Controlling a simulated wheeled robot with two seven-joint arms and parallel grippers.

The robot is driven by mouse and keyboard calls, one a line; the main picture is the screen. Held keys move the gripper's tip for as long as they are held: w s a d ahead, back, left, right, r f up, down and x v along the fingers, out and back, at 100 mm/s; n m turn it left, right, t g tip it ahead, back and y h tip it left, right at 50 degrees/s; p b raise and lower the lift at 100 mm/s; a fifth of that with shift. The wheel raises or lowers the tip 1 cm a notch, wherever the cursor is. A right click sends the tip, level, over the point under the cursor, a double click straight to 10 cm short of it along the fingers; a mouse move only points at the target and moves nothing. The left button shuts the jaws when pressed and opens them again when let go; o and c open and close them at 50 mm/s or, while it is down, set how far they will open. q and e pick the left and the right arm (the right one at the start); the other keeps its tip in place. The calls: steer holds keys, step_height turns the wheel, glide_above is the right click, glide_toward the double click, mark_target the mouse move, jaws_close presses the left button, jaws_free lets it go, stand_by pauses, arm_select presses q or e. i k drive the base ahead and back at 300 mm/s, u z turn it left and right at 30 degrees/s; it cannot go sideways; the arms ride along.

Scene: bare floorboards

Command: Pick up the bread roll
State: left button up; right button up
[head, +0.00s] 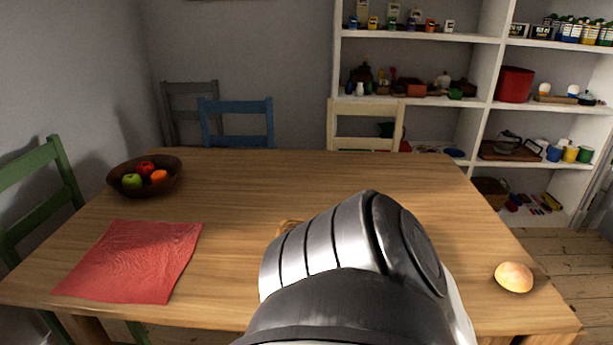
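A round, golden-brown bread roll (514,277) sits near the right front corner of the wooden table (400,182). It rests on the tabletop with nothing touching it. One of my arms, grey and metallic, rises from the bottom middle and covers the centre front of the table. Its gripper is hidden or out of frame, and the other gripper does not show either. A small tan-brown thing (289,226) shows partly behind the arm's left edge; I cannot tell what it is.
A dark bowl (169,184) with red, green and orange fruit stands at the back left. A red cloth (130,262) lies at the front left. Green (66,170), blue (236,118) and cream (365,112) chairs surround the table. White shelves (488,75) stand behind. The table's right side is mostly clear.

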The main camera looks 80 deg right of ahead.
mark_target(515, 277)
steer(key=k, duration=1.65)
steer(key=z, duration=0.05)
